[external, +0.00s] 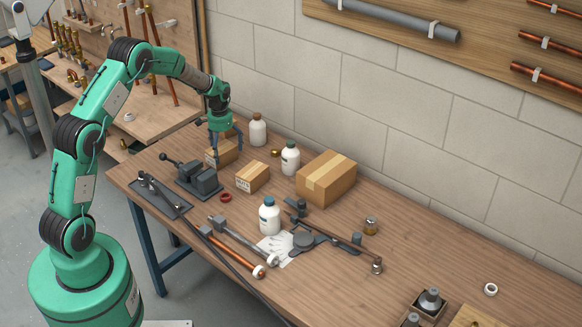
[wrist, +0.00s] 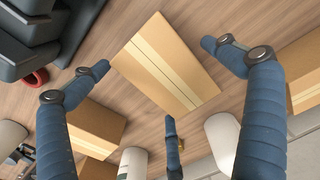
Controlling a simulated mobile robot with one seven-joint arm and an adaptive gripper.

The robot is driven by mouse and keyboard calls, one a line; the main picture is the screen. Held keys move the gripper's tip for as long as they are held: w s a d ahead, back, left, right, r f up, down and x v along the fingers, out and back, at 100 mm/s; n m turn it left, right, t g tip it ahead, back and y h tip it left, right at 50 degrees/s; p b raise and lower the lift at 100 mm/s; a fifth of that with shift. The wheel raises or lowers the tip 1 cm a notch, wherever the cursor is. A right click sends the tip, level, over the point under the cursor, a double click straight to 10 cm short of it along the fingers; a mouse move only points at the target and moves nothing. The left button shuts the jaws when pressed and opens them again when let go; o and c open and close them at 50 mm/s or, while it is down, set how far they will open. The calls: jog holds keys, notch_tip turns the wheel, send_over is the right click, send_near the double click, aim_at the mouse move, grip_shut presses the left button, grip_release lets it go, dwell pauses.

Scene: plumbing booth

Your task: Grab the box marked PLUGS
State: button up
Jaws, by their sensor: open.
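A small brown cardboard box (external: 226,156) with a pale tape strip sits at the back left of the bench. It shows large in the middle of the wrist view (wrist: 165,65). A similar box (external: 252,177) with a marking on its front stands to its right, at lower left in the wrist view (wrist: 95,128). I cannot read PLUGS on either. My gripper (external: 224,150) points down over the first box, its blue fingers (wrist: 158,75) spread open around it in view. Nothing is held. Whether the fingers touch the box is unclear.
A grey vise (external: 200,180) and red ring (external: 226,197) are in front. White bottles (external: 258,132) (external: 290,160) and a larger box (external: 327,180) stand behind and right. Another box (wrist: 304,75) is close at right in the wrist view. The bench's right part is clearer.

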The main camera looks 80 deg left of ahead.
aim_at(223, 150)
jog(key=shift+f, duration=0.75)
jog(key=shift+c, duration=0.3)
jog(key=c, duration=1.3)
jog(key=shift+r, duration=0.15)
jog(key=shift+r+p, duration=0.8)
jog(key=shift+r, duration=4.1)
